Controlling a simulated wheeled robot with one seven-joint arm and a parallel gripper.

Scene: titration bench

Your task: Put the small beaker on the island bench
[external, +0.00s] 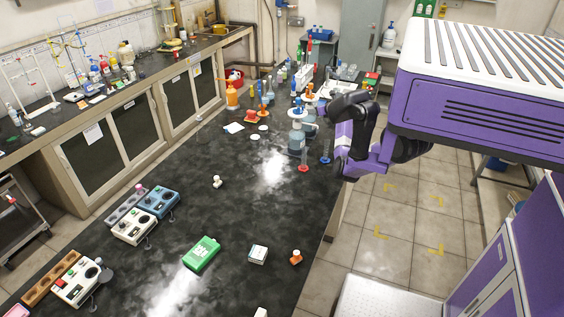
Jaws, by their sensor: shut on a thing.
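The island bench (235,165) is the long, black-topped bench across the middle of the external view. My gripper (322,108) is at the end of my purple and black arm, above the bench's right edge towards its far end. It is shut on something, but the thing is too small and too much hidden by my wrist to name. I cannot make out the small beaker for certain among the glassware near my gripper.
An orange bottle (232,96) is farther left. A green case (201,253) lies nearer. The bench's middle is mostly clear.

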